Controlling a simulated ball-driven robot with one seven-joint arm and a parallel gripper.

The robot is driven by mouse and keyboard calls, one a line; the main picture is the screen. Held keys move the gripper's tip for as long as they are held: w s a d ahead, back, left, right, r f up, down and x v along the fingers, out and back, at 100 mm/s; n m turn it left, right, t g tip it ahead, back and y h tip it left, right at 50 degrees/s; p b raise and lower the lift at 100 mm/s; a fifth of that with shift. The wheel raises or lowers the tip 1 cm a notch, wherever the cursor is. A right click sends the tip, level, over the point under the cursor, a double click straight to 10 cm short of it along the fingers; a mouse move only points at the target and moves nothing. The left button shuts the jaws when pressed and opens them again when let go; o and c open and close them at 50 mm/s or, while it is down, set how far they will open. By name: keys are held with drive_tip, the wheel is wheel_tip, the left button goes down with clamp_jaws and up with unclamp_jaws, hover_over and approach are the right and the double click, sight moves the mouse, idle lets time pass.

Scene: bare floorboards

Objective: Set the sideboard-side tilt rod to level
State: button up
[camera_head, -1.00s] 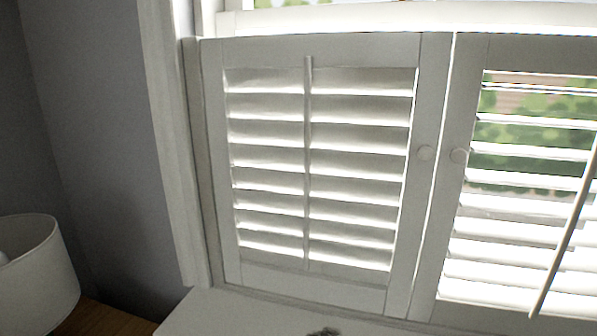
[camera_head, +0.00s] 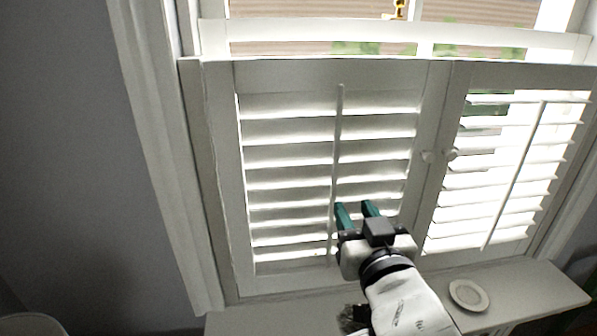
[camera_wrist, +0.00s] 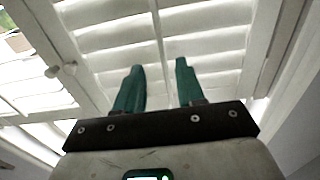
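The left shutter panel's tilt rod (camera_head: 338,130) is a thin white upright bar in front of its slats (camera_head: 280,158). These slats look nearly closed. A wooden surface with a lamp stood on this side in the earlier view, so I take this as the sideboard-side rod. My gripper (camera_head: 354,206) is in front of the panel's lower half, its two teal fingers apart and pointing at the slats. In the wrist view the rod (camera_wrist: 158,30) runs between the open fingers (camera_wrist: 158,68), beyond their tips. I cannot tell how far off it is.
The right panel has its own rod (camera_head: 516,172) and more open, brighter slats. Two small round knobs (camera_head: 427,157) sit at the middle stiles. A white sill (camera_head: 530,290) with a small round dish (camera_head: 468,294) lies below. A pale lampshade (camera_head: 32,324) edges in at lower left.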

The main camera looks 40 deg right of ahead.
sight(335, 177)
drive_tip(key=b+x, duration=0.6)
drive_tip(key=x, duration=0.3)
drive_tip(key=shift+w+d+b, duration=0.15)
drive_tip(key=shift+d+b, duration=0.05)
drive_tip(key=shift+b, duration=0.2)
drive_tip(key=shift+w+d, duration=0.3)
drive_tip(key=shift+w, duration=0.25)
drive_tip(key=shift+c, duration=0.3)
clamp_jaws()
